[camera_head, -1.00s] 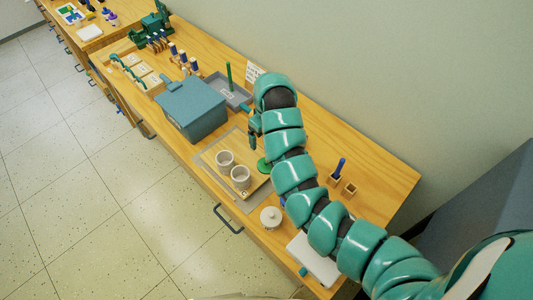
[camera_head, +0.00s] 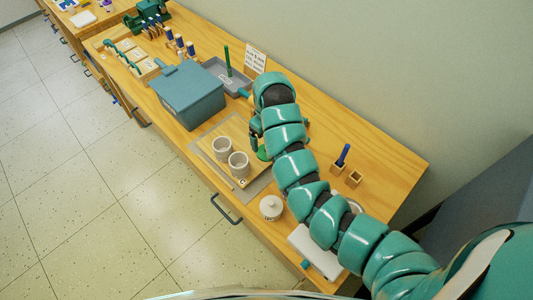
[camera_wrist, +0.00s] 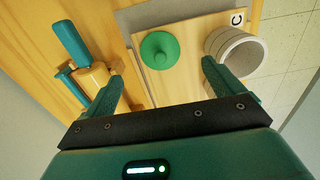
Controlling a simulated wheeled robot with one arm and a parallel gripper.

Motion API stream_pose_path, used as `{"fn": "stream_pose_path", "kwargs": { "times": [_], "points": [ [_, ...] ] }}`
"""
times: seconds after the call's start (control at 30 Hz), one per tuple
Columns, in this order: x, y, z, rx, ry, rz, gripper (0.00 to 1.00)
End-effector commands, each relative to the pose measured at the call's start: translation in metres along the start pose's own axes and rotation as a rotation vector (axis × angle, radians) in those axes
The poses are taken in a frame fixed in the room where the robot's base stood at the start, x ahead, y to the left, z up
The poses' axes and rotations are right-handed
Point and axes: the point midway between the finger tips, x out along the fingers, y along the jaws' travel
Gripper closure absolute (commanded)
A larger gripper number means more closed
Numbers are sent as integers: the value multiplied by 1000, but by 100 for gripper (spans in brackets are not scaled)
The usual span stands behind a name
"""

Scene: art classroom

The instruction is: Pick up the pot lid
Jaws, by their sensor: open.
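A green round lid-like disc with a raised knob (camera_wrist: 160,50) lies on a wooden board (camera_wrist: 188,82) in the wrist view. In the head view the green disc (camera_head: 263,153) is partly hidden by my arm. My gripper (camera_wrist: 161,72) is open and empty, with the disc showing between its fingers; the height gap cannot be told. In the head view my gripper (camera_head: 256,138) is mostly hidden by the arm. A small white pot with a knobbed lid (camera_head: 271,207) stands near the table's front edge.
Two grey cups (camera_head: 230,155) stand on the board, one (camera_wrist: 235,50) close to my right finger. A teal box (camera_head: 188,97) and grey tray (camera_head: 228,76) stand farther left. Wooden holders (camera_head: 338,168) and a white slab (camera_head: 314,252) lie right of the arm or beneath it.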

Motion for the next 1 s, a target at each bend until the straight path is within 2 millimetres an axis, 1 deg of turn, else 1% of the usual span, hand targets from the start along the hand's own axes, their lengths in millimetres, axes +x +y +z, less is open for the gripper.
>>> {"fn": "stream_pose_path", "kwargs": {
  "times": [0.13,0.2,0.37,0.57,0.73,0.83,1.0],
  "points": [
    [19,-1,1,-1,-6,-2,7],
    [26,-1,0,-1,-2,-2,7],
    [34,0,-1,-1,-1,2,7],
    [53,3,-5,-3,-3,5,7],
    [73,2,-6,-1,-2,3,7],
    [80,2,-6,1,-2,0,7],
    [82,1,-6,1,0,-1,7]
  ]
}}
